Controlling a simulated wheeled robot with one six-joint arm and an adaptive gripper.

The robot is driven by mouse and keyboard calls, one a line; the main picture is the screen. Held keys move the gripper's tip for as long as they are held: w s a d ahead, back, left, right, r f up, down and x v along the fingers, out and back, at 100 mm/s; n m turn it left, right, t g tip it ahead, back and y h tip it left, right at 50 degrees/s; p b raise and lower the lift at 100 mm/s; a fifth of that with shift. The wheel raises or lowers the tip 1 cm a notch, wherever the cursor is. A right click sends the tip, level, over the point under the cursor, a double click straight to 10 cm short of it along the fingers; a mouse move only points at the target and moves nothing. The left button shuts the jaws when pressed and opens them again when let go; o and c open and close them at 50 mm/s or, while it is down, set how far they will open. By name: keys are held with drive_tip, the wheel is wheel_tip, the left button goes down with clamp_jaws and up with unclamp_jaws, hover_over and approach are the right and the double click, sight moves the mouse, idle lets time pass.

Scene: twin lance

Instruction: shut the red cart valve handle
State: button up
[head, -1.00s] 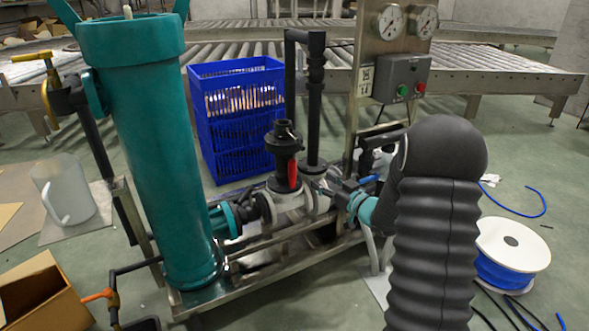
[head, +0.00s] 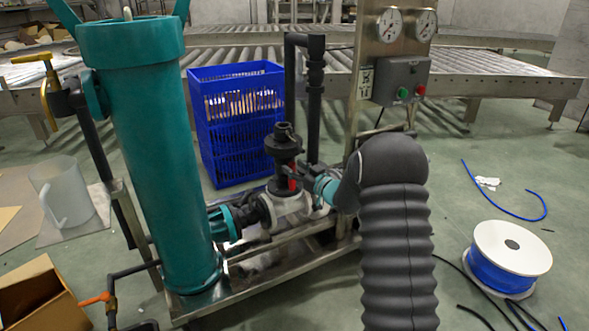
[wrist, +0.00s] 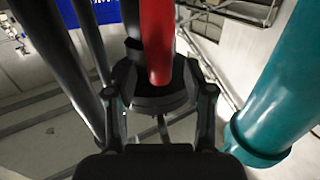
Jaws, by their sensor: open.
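The red valve handle (head: 292,180) hangs steeply on the front of the black valve body (head: 284,150), on the cart's pipework. In the head view my gripper is beside it, coming from the right, and partly hides the handle. In the wrist view the red handle (wrist: 156,40) runs down from the top edge to the middle, in line with the gap between my fingers. My gripper (wrist: 160,100) is open, one finger to each side of that line. I cannot tell whether a finger touches the handle.
The tall teal cylinder (head: 158,150) stands left of the valve and also shows at the right in the wrist view (wrist: 285,95). Dark pipes (wrist: 55,60) run at the wrist view's left. A gauge panel (head: 402,80) stands behind my arm. A blue crate (head: 240,120) is behind the cart.

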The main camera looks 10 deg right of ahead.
drive_tip(key=shift+w+a, duration=0.15)
drive_tip(key=shift+w, duration=0.15)
clamp_jaws()
drive_tip(key=shift+m, duration=0.3)
drive_tip(key=w+d+f+m+t+h, duration=0.1)
drive_tip(key=d+f+m+t+h, duration=0.1)
drive_tip(key=m, duration=1.7)
wheel_tip(320, 180, down, 2)
drive_tip(key=shift+d+f+t+h, duration=0.3)
drive_tip(key=shift+d+t, duration=0.4)
drive_tip(key=shift+d, duration=0.25)
drive_tip(key=shift+w+m, duration=0.1)
drive_tip(key=shift+m, duration=0.3)
